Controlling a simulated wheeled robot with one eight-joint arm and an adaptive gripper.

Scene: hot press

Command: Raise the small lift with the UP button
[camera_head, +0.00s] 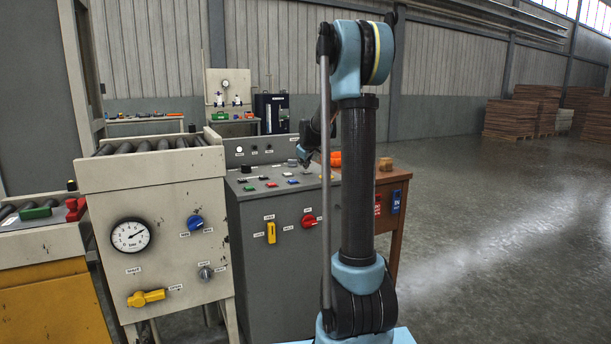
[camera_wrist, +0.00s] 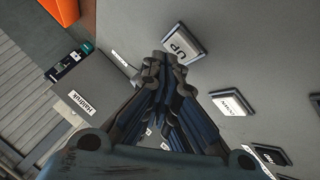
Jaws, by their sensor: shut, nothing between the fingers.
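The UP button (camera_wrist: 183,45) is a pale square key labelled "UP" on the grey console top in the wrist view. My gripper (camera_wrist: 163,66) is shut and empty, its fingertips beside the button's left edge in the picture. I cannot tell whether they touch it. A second key, which seems to read "DOWN" (camera_wrist: 233,103), lies to the lower right. In the head view my gripper (camera_head: 304,158) is low over the far part of the console (camera_head: 265,290). The button is too small to make out there. I cannot tell which machine is the small lift.
Left of the console stands a beige roller unit (camera_head: 105,180) with a gauge (camera_head: 131,235). A wooden cabinet (camera_head: 393,182) stands on the right, partly behind my arm. An orange object (camera_wrist: 57,12) and a "MANUAL"-like label (camera_wrist: 82,103) show in the wrist view. The right floor is open.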

